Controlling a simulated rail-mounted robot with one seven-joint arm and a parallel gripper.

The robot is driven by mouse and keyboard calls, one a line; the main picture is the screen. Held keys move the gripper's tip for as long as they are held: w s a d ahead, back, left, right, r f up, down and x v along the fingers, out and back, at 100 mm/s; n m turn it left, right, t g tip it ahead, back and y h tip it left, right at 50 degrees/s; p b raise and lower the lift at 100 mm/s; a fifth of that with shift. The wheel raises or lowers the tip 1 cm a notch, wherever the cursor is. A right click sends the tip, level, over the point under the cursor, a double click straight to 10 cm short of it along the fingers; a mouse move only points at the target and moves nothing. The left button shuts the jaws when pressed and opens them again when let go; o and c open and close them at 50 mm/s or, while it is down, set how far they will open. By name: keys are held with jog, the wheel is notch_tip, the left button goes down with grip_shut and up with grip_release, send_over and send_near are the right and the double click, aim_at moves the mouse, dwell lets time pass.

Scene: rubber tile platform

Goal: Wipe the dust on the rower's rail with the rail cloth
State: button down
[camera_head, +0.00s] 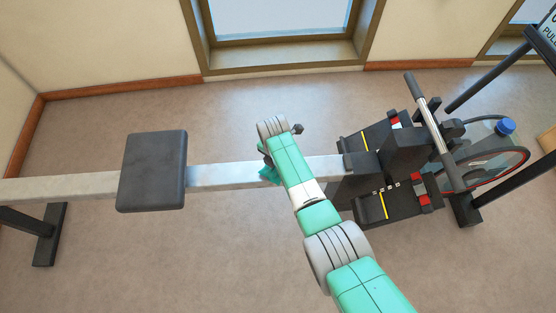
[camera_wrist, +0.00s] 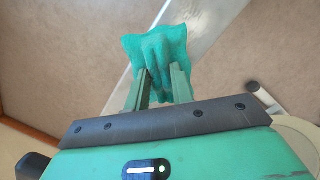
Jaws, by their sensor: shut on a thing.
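The rower's rail (camera_head: 226,176) is a long pale grey beam running across the head view, with a mottled, dull top that may be dust. It also shows in the wrist view (camera_wrist: 205,22) as a pale band behind the cloth. The rail cloth (camera_wrist: 156,48) is teal and bunched up. My gripper (camera_wrist: 160,82) is shut on it. In the head view the cloth (camera_head: 268,175) shows as a small teal patch at the rail, mostly hidden by my arm. I cannot tell whether the cloth touches the rail.
The black seat (camera_head: 152,171) sits on the rail to the left. To the right are the black footrests (camera_head: 376,200), the handle (camera_head: 421,100) and the flywheel housing (camera_head: 495,150). A window (camera_head: 288,20) is behind. The floor around the rail is clear.

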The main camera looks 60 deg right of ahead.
jog(key=shift+f+b, duration=0.45)
jog(key=shift+f, duration=0.2)
jog(key=s+d, duration=0.1)
jog(key=s+d+p, duration=0.1)
jog(key=shift+s+d+r, duration=0.15)
jog(key=shift+s, duration=0.25)
jog(key=shift+s+d+f+p, duration=0.15)
jog(key=shift+s+d+f, duration=0.05)
jog(key=shift+s+d, duration=0.6)
jog(key=shift+s+d+f+p, duration=0.15)
jog(key=shift+s+d, duration=0.45)
jog(key=shift+s, duration=0.25)
jog(key=shift+w+a+r, duration=0.2)
jog(key=shift+w+a, duration=1.2)
jog(key=shift+w, duration=0.2)
jog(key=shift+w+a+f+b, duration=0.1)
jog(key=shift+w+a+b, duration=0.2)
jog(key=shift+w+a, duration=0.35)
jog(key=shift+w+a+b, duration=0.3)
jog(key=shift+w+a, duration=0.05)
jog(key=shift+w, duration=0.45)
